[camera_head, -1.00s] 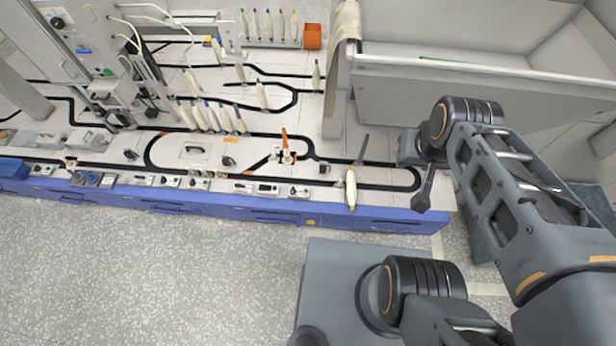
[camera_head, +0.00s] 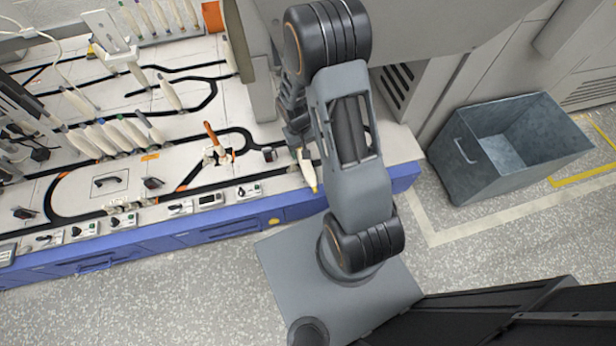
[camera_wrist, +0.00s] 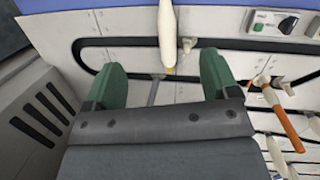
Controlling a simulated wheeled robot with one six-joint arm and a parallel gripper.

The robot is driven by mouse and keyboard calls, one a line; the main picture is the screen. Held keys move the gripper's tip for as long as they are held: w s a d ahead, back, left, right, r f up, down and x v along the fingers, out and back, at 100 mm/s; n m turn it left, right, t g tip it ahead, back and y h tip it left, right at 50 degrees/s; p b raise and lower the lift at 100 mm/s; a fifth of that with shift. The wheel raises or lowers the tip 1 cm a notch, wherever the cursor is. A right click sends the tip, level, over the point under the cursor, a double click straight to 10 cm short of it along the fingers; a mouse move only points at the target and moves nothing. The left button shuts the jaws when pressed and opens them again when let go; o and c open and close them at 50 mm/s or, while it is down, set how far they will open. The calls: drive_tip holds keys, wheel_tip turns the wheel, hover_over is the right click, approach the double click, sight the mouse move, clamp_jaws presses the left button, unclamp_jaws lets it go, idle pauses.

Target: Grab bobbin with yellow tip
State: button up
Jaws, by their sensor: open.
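The cream bobbin with the yellow tip (camera_head: 307,168) stands near the front right end of the blue-edged bench, its yellow end toward the front edge. My gripper (camera_wrist: 163,65) is open and empty, one finger on each side of the bobbin in the picture; I see no contact. In the head view my gripper (camera_head: 298,128) is just behind the bobbin, partly hidden by my arm.
Several cream bobbins stand further left. A grey cabinet lies close behind my arm. A metal bin (camera_head: 470,168) stands on the floor at right.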

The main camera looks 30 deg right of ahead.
wheel_tip(320, 180, down, 8)
drive_tip(key=w+d+b, duration=0.1)
drive_tip(key=w, duration=0.1)
drive_tip(key=t+b, duration=0.1)
drive_tip(key=t, duration=0.1)
approach(307, 168)
drive_tip(key=shift+m, duration=0.5)
drive_tip(key=f, duration=0.1)
drive_tip(key=f+b, duration=0.1)
drive_tip(key=f, duration=0.1)
drive_tip(key=f+b, duration=0.1)
drive_tip(key=f, duration=0.1)
drive_tip(key=shift+w+d+f, duration=0.1)
drive_tip(key=shift+d+f, duration=0.1)
drive_tip(key=shift+d, duration=0.05)
drive_tip(key=shift+d+f+b, duration=0.25)
drive_tip(key=shift+f+b, duration=0.3)
drive_tip(key=shift+f, duration=1)
drive_tip(key=shift+d+f+b, duration=0.2)
drive_tip(key=shift+f+b, duration=0.3)
drive_tip(key=shift+f, duration=1)
drive_tip(key=shift+c, duration=0.3)
drive_tip(key=c, duration=1)
drive_tip(key=shift+r, duration=0.2)
